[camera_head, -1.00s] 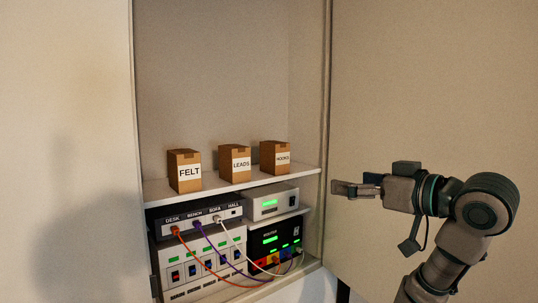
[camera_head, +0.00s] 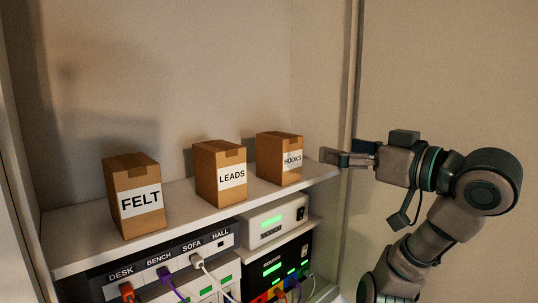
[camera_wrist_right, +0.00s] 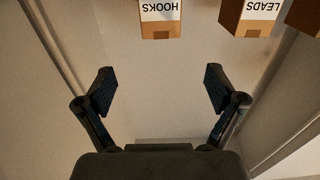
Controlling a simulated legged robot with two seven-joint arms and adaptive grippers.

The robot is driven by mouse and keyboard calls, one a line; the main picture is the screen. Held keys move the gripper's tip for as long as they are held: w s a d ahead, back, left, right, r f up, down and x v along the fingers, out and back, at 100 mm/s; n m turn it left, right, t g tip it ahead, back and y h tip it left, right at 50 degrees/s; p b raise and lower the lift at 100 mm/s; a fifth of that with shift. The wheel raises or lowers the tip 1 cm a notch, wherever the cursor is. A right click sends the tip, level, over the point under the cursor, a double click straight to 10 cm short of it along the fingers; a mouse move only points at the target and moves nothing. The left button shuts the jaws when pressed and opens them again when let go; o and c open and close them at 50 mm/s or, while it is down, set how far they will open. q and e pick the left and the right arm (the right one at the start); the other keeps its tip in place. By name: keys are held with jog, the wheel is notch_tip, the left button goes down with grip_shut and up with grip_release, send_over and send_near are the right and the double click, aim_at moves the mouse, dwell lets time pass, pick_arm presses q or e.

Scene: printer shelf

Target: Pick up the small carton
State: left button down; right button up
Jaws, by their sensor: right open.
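Three similar brown cartons stand upright in a row on the white shelf (camera_head: 80,245). They are labelled FELT (camera_head: 138,172), LEADS (camera_head: 205,157) and HOOKS (camera_head: 270,150). HOOKS looks a little the smallest in the head view, but it is also the farthest right. My right gripper (camera_head: 332,157) is open and empty, just right of HOOKS and apart from it. In the wrist view my open fingers (camera_wrist_right: 158,78) have a clear gap between them, with HOOKS (camera_wrist_right: 160,28) beyond it and LEADS (camera_wrist_right: 256,28) to its right. My left gripper is not in view.
The cabinet's right wall edge (camera_head: 353,80) stands close to my gripper. The space above the cartons is clear.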

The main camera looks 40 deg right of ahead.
jog(key=p, duration=0.3)
send_near(278, 134)
jog(key=w, duration=0.2)
jog(key=w+a, duration=0.1)
jog(key=w, duration=0.2)
jog(key=shift+a, duration=0.25)
jog(key=shift+w+p, duration=0.1)
jog(key=shift+p, duration=0.35)
jog(key=w+p, duration=0.1)
jog(key=w, duration=0.1)
jog(key=w+d+p, duration=0.1)
jog(key=w, duration=0.1)
jog(key=shift+w+d+f, duration=0.15)
jog(key=shift+f, duration=0.05)
jog(key=shift+w+f, duration=0.1)
jog(key=shift+w, duration=0.15)
jog(key=shift+s+a, duration=0.1)
jog(key=shift+a, duration=0.15)
jog(key=shift+c, duration=0.5)
jog(key=shift+s+a, duration=0.1)
jog(key=shift+a, duration=0.1)
jog(key=c, duration=0.4)
jog(key=shift+s+a, duration=0.1)
jog(key=shift+a, duration=0.1)
jog(key=c, duration=0.8)
jog(key=shift+c, duration=0.3)
